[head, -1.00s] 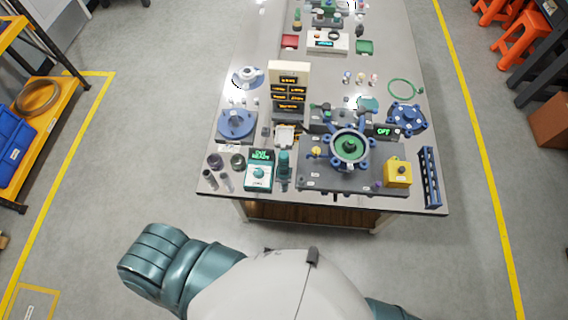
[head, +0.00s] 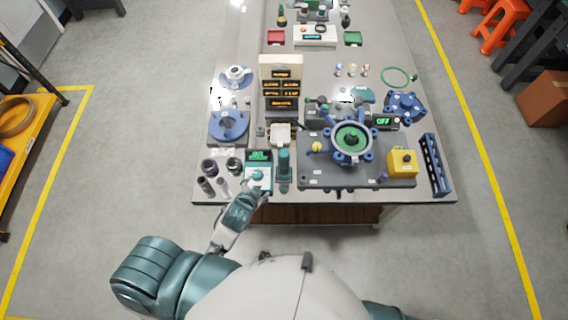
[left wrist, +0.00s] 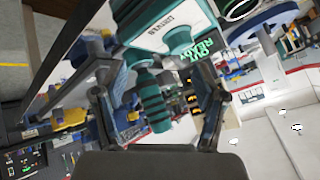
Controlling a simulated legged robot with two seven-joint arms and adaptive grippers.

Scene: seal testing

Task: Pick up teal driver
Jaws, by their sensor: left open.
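The teal driver (head: 284,164) stands upright at the front edge of the bench, just right of a teal-and-white box (head: 258,180) with a green display and a round knob. My left gripper (head: 262,190) reaches over the bench's front edge, low in front of that box and left of the driver. In the left wrist view, the fingers of my left gripper (left wrist: 160,80) are apart, with a ribbed teal handle, apparently the driver (left wrist: 152,103), showing between them. I cannot tell whether they touch it. My right gripper is not in view.
A grey plate (head: 310,176) with a handwheel fixture (head: 351,141) and a yellow block (head: 402,163) lies to the right. Several dark cylinders (head: 208,167) stand left of the box. A panel with orange displays (head: 281,85) stands behind. The floor in front is clear.

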